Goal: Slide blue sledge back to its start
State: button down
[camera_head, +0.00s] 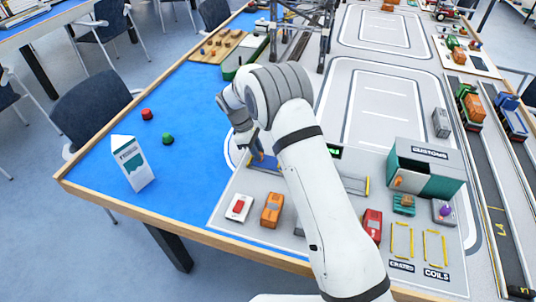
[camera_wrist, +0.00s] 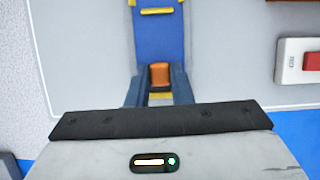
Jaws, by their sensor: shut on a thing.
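The blue sledge (camera_wrist: 158,38) is a flat blue strip with yellow marks, running up the middle of the wrist view. An orange knob (camera_wrist: 160,74) stands on its near part. My gripper (camera_wrist: 159,85) has one finger on each side of the knob and is shut on it. In the head view, part of the blue sledge (camera_head: 266,161) shows below my gripper (camera_head: 250,143), at the grey board's left side. My arm hides much of the sledge's surroundings there.
A white block with a red top (camera_head: 239,208) and an orange truck (camera_head: 271,210) stand on the near side. A teal customs shed (camera_head: 425,170) is at the right. A white carton (camera_head: 133,163) and red and green pieces stand on the blue area at the left.

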jog(key=shift+a, duration=0.35)
jog(key=c, duration=1.3)
grip_release()
jog(key=shift+a, duration=0.1)
jog(key=shift+r, duration=0.1)
jog(key=v, duration=0.7)
jog(key=shift+a+r+b, duration=0.15)
jog(key=shift+r+b, duration=0.15)
